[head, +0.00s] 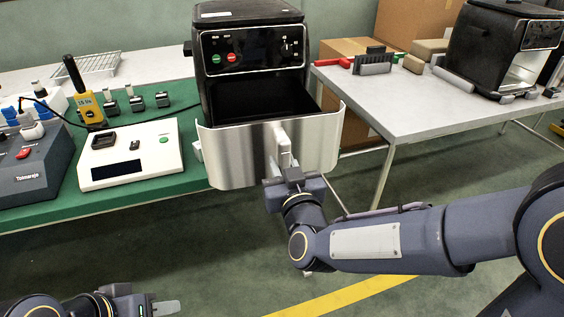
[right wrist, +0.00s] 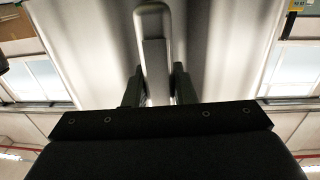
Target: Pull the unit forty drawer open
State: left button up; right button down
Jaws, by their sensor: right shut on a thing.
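A black air fryer (head: 255,97) with a lit control panel stands on the green-topped bench. Its silver-fronted drawer (head: 237,158) sticks out toward me, and the dark inside shows behind the front. No unit number on it is readable. My right gripper (head: 284,168) is shut on the upright drawer handle (head: 284,146). In the right wrist view the right gripper (right wrist: 157,88) has one finger on each side of the handle (right wrist: 154,30). My left gripper (head: 155,307) is low at the left, away from the fryer, only partly in frame.
A grey table (head: 420,105) with a second fryer (head: 498,50) is at right. Open floor lies in front.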

jog(key=c, duration=1.2)
grip_release()
jog(key=shift+s, duration=0.1)
jog(key=v, duration=0.7)
jog(key=shift+s, duration=0.35)
jog(key=s+d+f+m+g, duration=0.2)
jog(key=s+d+f+g, duration=0.3)
jog(key=s+d, duration=0.4)
jog(key=s+d+f+m+g, duration=0.3)
jog(key=s+d+g, duration=0.4)
jog(key=s+d, duration=0.25)
notch_tip(320, 180, up, 14)
jog(key=p, duration=1.5)
jog(key=shift+a+n+h, duration=0.3)
